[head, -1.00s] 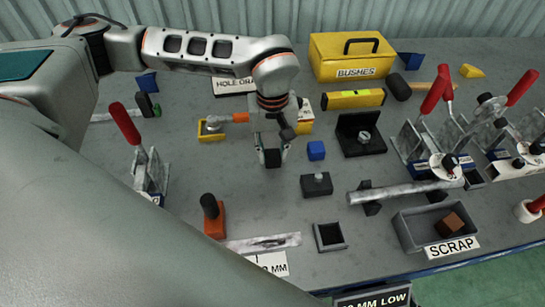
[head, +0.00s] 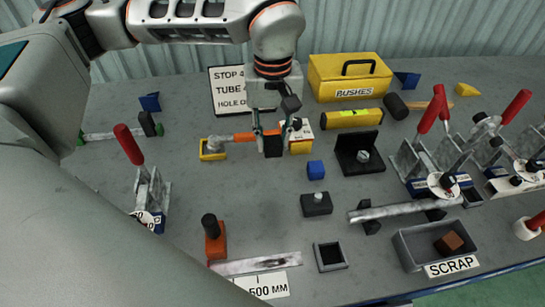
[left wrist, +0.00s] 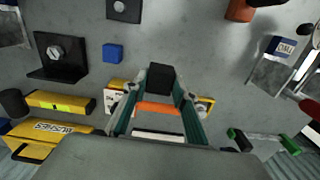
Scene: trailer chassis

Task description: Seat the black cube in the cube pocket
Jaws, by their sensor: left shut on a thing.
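My left gripper (head: 272,143) is shut on the black cube (head: 273,148) and holds it above the bench, its fingers pointing down. In the left wrist view the black cube (left wrist: 160,77) sits between the fingertips. A square grey-rimmed tray with a dark hollow, which looks like the cube pocket (head: 317,258), lies near the bench's front edge, in front of and to the right of the gripper. Its hollow looks empty. The pocket is not seen in the left wrist view. My right gripper is not in view.
A blue cube (head: 316,169) and a black block with a knob (head: 317,204) lie between gripper and pocket. A steel rule (head: 255,263) lies left of the pocket. A scrap bin (head: 405,250) and a tube on supports (head: 395,211) are to its right. Toggle clamps stand farther right.

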